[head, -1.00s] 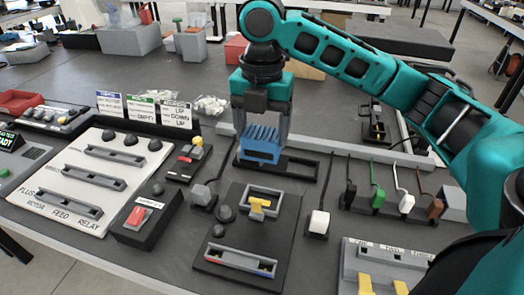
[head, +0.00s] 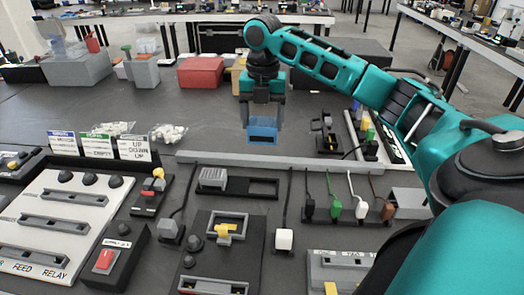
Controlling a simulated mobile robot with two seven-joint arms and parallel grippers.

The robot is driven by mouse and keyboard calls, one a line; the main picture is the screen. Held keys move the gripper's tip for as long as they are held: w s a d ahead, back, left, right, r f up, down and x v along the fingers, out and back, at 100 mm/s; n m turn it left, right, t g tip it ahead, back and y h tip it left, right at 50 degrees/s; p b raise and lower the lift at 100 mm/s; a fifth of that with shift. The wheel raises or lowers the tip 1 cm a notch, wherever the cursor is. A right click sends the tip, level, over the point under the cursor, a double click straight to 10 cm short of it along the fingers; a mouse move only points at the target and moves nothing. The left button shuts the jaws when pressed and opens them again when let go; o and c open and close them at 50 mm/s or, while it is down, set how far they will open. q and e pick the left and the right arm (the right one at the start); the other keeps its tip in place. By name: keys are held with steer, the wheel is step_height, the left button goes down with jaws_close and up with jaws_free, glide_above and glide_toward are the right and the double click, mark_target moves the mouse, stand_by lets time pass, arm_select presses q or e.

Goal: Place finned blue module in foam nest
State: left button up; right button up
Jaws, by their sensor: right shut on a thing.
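My right gripper (head: 263,114) points down and is shut on a blue module (head: 262,134). It holds the module in the air, above and behind a low black tray (head: 237,194). The module's fins do not show clearly from this angle. The black tray has two pockets. A grey finned block (head: 211,177) sits in its left pocket, and the right pocket looks empty. I cannot tell for sure whether this tray is the foam nest. My left gripper is not in view.
A long grey rail (head: 330,166) runs behind the tray. In front stand a black fixture with a yellow piece (head: 225,230) and a white block (head: 284,239). Coloured plugs (head: 335,208) stand to the right, a white panel (head: 60,215) to the left. The dark table behind the rail is largely free.

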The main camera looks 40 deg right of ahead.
mark_target(262, 138)
step_height(262, 138, down, 18)
steer(key=shift+r+b, duration=0.2)
steer(key=shift+b, duration=0.8)
steer(key=o, duration=1.2)
steer(key=shift+f, duration=0.15)
steer(key=shift+r, duration=0.5)
step_height(262, 138, up, 11)
steer(key=shift+r+p, duration=0.2)
steer(key=shift+p, duration=0.55)
steer(key=shift+a, duration=0.1)
